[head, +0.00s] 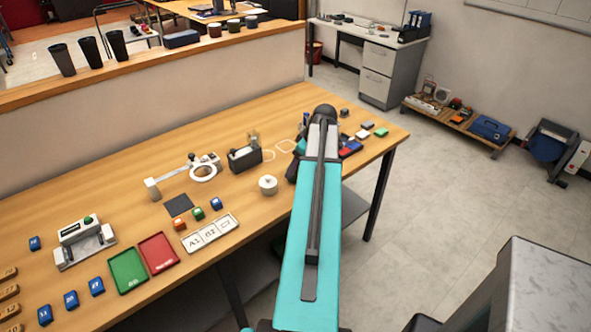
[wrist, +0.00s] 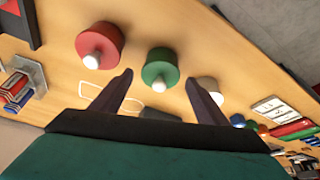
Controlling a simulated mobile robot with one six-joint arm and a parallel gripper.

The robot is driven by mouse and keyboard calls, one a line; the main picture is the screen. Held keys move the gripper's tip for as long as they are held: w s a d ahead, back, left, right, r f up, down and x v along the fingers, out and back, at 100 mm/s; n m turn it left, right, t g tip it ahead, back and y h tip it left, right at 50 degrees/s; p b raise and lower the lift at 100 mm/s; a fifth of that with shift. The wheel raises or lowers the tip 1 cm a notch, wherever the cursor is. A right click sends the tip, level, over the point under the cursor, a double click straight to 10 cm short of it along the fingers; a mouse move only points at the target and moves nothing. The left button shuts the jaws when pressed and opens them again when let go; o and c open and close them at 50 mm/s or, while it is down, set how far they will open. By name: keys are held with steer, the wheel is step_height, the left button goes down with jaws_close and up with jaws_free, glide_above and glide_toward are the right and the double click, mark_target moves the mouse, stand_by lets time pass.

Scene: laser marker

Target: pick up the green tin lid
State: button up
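The green tin lid (wrist: 160,66) is round with a pale knob, and sits on the wooden bench in the wrist view. My gripper (wrist: 158,80) is open and empty. Its two dark fingers point towards the green lid, one to each side of it in the picture, with a gap still showing between them and the lid.
A similar red lid (wrist: 100,44) is left of the green one in the wrist view. A white lid (wrist: 208,90) stands right of it, partly behind a finger; the head view shows it too (head: 267,185). A black tape dispenser (head: 244,157) stands close by.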

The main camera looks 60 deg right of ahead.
steer(key=c, duration=0.9)
steer(key=shift+r, duration=0.15)
steer(key=shift+r+b, duration=0.85)
steer(key=shift+r, duration=0.55)
steer(key=s+d+b, duration=0.1)
steer(key=s, duration=0.4)
steer(key=s+d+r+b, duration=0.1)
steer(key=s+d+b, duration=0.1)
steer(key=s, duration=0.3)
steer(key=s+d+r+b, duration=0.1)
steer(key=s, duration=0.4)
steer(key=shift+s+d+b, duration=0.1)
steer(key=shift+d+b, duration=0.2)
steer(key=shift+d, duration=0.1)
